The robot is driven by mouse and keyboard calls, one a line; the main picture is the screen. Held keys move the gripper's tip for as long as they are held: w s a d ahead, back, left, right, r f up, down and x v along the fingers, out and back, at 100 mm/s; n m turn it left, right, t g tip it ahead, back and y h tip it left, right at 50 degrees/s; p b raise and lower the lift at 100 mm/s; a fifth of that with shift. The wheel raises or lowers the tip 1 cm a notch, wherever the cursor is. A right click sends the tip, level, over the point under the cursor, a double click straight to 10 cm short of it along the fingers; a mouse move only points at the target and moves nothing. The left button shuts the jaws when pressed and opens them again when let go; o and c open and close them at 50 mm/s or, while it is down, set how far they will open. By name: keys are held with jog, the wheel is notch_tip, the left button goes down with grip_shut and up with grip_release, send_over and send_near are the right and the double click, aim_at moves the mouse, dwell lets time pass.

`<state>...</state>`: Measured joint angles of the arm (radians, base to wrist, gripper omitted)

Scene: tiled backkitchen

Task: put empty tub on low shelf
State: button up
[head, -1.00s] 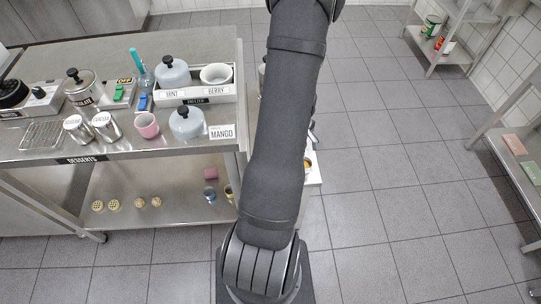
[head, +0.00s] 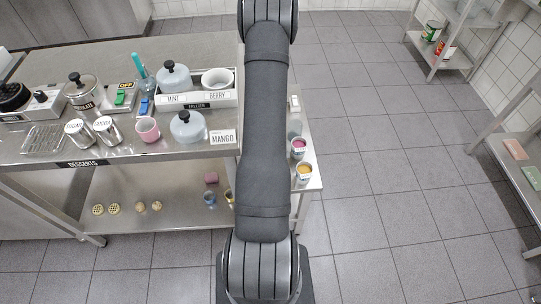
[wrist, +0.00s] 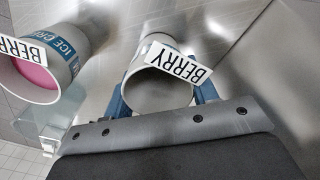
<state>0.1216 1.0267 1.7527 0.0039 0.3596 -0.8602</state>
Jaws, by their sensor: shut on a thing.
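My gripper (wrist: 162,98) is shut on the empty tub (wrist: 158,92), with a blue finger on each side of it. The tub is grey inside, has a blue band and carries a white BERRY label; its open mouth faces the wrist camera. A second BERRY tub (wrist: 36,76) with pink contents is to its left in the wrist view and apart from it. In the head view my arm hides the gripper. The low shelf (head: 130,213) under the desserts counter holds several small items and has bare room in its middle.
Beside the counter, a narrow side stand (head: 312,180) carries a pink-filled tub (head: 298,147) and a yellow-filled tub (head: 304,171). Shelving (head: 450,57) stands at right; floor between is clear.

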jog(key=shift+f, duration=0.15)
jog(key=o, duration=1.2)
notch_tip(320, 180, up, 12)
notch_tip(320, 180, down, 12)
dwell(0.9)
